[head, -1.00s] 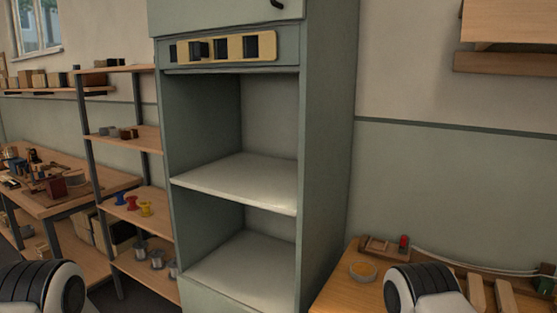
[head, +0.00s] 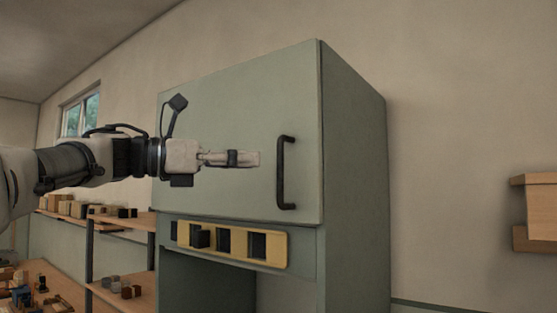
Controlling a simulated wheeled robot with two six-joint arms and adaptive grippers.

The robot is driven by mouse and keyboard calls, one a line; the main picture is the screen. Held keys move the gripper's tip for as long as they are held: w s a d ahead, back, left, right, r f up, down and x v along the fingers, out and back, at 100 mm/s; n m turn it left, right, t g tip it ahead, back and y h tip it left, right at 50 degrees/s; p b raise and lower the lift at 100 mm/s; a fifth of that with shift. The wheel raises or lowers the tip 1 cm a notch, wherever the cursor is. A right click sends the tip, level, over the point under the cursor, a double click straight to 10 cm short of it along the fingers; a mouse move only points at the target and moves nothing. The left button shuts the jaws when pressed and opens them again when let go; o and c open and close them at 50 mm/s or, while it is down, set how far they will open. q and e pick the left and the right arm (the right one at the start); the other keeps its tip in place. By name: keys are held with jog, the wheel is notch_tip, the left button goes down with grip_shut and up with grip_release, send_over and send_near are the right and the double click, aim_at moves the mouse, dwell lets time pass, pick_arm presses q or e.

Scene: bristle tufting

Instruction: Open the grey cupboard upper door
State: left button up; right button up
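The grey cupboard's upper door (head: 240,110) is shut, flush with the cupboard (head: 355,190). Its dark upright bar handle (head: 283,172) is near the door's right edge. My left gripper (head: 255,159) is in front of the door, pointing right, with its fingertips a little left of the handle and apart from it in the picture. I see its fingers edge-on, so their opening does not show. It holds nothing that I can see. My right gripper is out of view.
Below the door is a yellowish panel (head: 272,247) with dark square openings, above an open compartment (head: 205,283). Wooden shelves (head: 127,221) with small boxes stand at left. A wooden wall shelf (head: 540,200) is at far right.

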aim_at(280, 166)
pick_arm(q)
jog(key=w+d+p, duration=0.1)
jog(key=d, duration=0.1)
jog(key=w+d, duration=0.2)
jog(key=w+d+f+p, duration=0.1)
jog(key=w+d, duration=0.1)
jog(key=shift+w+d+p, duration=0.1)
jog(key=shift+d+p, duration=0.2)
jog(key=shift+d, duration=0.05)
jog(key=shift+s+a+r, duration=0.15)
jog(key=shift+s, duration=0.7)
jog(key=shift+w, duration=0.45)
grip_shut()
jog(key=shift+s, duration=0.1)
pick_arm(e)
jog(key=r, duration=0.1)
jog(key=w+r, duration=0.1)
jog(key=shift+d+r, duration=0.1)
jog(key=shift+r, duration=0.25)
pick_arm(q)
jog(key=shift+s+f, duration=0.1)
jog(key=shift+f, duration=0.1)
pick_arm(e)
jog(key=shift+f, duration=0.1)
